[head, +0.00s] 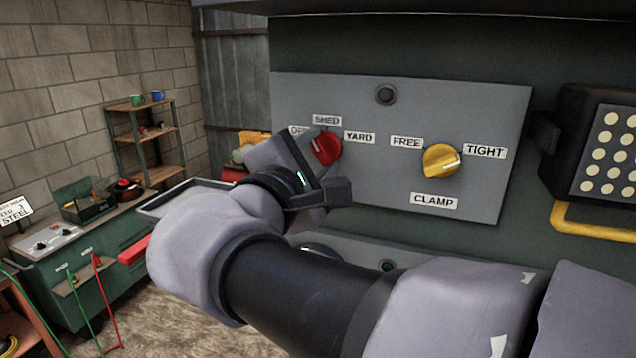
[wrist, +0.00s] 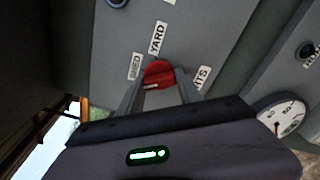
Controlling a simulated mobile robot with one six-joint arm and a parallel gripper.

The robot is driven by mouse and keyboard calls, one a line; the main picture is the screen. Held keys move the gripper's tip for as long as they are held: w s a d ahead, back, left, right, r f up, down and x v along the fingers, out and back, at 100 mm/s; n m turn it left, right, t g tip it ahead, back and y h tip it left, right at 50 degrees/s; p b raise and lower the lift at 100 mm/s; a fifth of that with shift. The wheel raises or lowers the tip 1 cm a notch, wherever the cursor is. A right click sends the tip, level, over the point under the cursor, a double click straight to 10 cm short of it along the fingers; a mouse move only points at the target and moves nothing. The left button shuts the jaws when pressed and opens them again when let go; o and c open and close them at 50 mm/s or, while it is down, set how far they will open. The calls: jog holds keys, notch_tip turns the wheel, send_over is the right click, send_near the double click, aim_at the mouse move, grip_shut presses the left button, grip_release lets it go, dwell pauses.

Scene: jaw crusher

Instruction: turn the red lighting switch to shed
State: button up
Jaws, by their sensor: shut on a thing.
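The red lighting switch (head: 326,148) is a round knob on the upper grey panel, with its SHED label (head: 327,120) above, YARD label (head: 359,137) to the right and a partly hidden OFF label (head: 298,131) at upper left. In the wrist view the red knob (wrist: 158,73) sits between the two fingers of my gripper (wrist: 159,82), which is shut on it. Its white mark lies at the lower left there, on the side away from YARD, seemingly toward OFF. In the head view my gripper (head: 312,168) covers the knob's lower left side.
A yellow clamp knob (head: 440,160) is to the right on the same panel (head: 480,110). A black box with a dotted face (head: 609,150) and a yellow bar (head: 590,222) stand farther right. A green bench (head: 85,262) and a shelf (head: 155,130) are at left.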

jog(key=m+b, duration=0.2)
jog(key=b, duration=0.1)
jog(key=m+b, duration=0.2)
jog(key=b, duration=0.1)
jog(key=shift+f, duration=0.3)
jog(key=shift+r+m+b, duration=0.25)
jog(key=shift+m+b, duration=0.85)
jog(key=shift+b, duration=0.1)
jog(key=shift+r, duration=0.1)
jog(key=o, duration=1.4)
